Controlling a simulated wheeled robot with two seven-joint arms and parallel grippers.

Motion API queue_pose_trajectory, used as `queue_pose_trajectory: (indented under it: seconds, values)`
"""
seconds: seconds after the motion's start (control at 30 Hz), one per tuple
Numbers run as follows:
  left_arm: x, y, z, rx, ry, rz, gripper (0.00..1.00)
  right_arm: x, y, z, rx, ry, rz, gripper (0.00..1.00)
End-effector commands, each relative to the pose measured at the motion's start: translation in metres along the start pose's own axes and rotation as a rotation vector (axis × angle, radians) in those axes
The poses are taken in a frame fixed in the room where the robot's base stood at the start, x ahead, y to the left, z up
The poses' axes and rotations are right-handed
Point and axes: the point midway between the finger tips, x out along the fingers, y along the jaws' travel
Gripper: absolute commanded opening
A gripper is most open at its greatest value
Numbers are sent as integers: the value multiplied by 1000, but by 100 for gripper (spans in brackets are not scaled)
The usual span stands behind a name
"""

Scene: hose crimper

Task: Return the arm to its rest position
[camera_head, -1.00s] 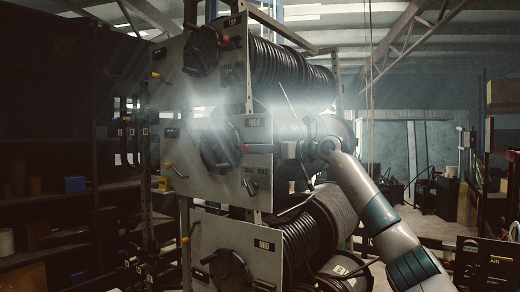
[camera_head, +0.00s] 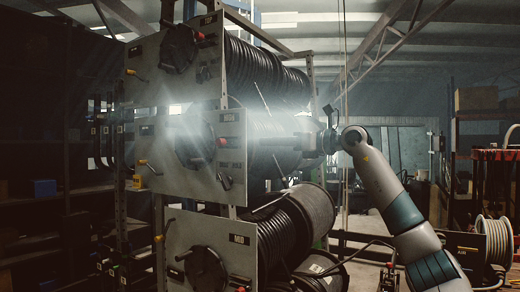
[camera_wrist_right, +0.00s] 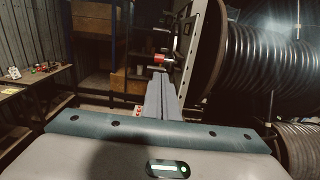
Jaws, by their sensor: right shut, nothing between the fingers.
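My right arm (camera_head: 385,190) comes in from the lower right in the head view, bent up at its wrist. A red-ended knob (camera_wrist_right: 160,57) shows beyond the fingertips; I cannot tell the distance. My left gripper is in neither view.
The hose rack has grey panels (camera_head: 170,242) with round hubs and levers, and black hose coils (camera_head: 265,75). A reel of pale hose (camera_head: 494,240) stands at lower right. Shelves (camera_head: 60,200) are at left. A bench (camera_wrist_right: 35,75) shows in the wrist view.

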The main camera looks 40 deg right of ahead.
Motion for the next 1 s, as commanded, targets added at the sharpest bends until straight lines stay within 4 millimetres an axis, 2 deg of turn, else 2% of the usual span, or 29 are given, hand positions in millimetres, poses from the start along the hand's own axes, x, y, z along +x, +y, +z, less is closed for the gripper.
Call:
queue_pose_trajectory:
  seconds: [0.17,0.73,0.87,1.0]
  values:
    - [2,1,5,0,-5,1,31,-6,0,0,0,0,0,0]
    - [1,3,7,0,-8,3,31,-3,1,-1,2,-1,3,0]
    - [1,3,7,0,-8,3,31,8,12,-7,14,-14,30,0]
    - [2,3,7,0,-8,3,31,36,40,-23,58,-55,101,0]
